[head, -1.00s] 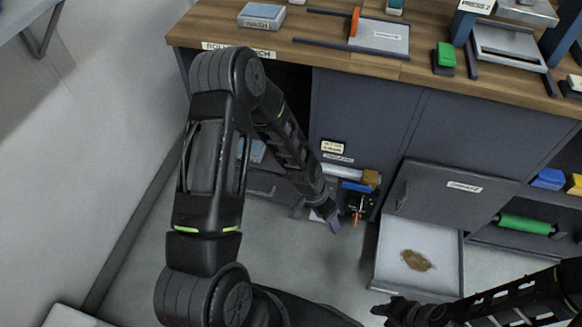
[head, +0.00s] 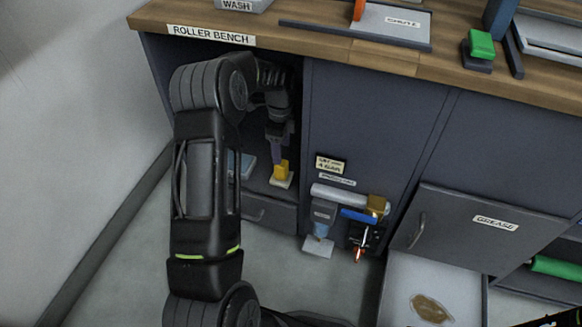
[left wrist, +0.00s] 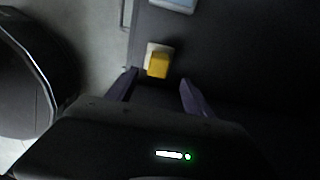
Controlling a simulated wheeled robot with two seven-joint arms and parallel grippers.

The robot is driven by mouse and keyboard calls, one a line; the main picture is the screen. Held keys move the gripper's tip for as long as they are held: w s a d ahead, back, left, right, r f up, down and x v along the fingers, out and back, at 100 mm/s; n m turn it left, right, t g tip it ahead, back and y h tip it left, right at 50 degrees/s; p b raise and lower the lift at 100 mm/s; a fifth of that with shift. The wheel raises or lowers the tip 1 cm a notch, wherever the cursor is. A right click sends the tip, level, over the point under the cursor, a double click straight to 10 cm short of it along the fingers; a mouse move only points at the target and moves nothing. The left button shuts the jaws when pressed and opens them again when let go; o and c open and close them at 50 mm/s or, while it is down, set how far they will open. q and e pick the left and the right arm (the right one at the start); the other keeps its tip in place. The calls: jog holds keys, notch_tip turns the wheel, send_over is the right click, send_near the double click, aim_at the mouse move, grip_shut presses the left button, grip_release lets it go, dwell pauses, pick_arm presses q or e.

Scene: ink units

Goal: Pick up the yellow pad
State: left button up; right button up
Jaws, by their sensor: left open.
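The yellow pad (head: 282,170) stands on a pale base inside the open dark bay under the roller bench. It also shows in the left wrist view (left wrist: 159,66), just beyond the fingertips and roughly centred between them. My left gripper (head: 277,148) has reached into the bay and is close to the pad, with its fingers partly hidden in shadow. In the left wrist view my left gripper (left wrist: 160,90) is open, with nothing between its fingers. My right gripper is out of view; only a sliver of that arm shows at the bottom right.
A light blue block (head: 247,165) sits in the bay left of the pad. The wooden bench top (head: 380,60) overhangs the bay. To the right hang tools by a paper roll (head: 338,196), and an open drawer (head: 396,282) with a brown stain juts out.

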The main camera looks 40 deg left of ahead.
aim_at(281, 172)
pick_arm(q)
jog(key=shift+s, duration=0.1)
jog(key=shift+f+b, duration=0.45)
jog(key=shift+f, duration=0.85)
jog(key=shift+f, duration=0.1)
notch_tip(281, 172, down, 5)
jog(key=shift+s+b, duration=0.1)
jog(key=shift+b, duration=1.15)
jog(key=shift+c, duration=0.3)
grip_shut()
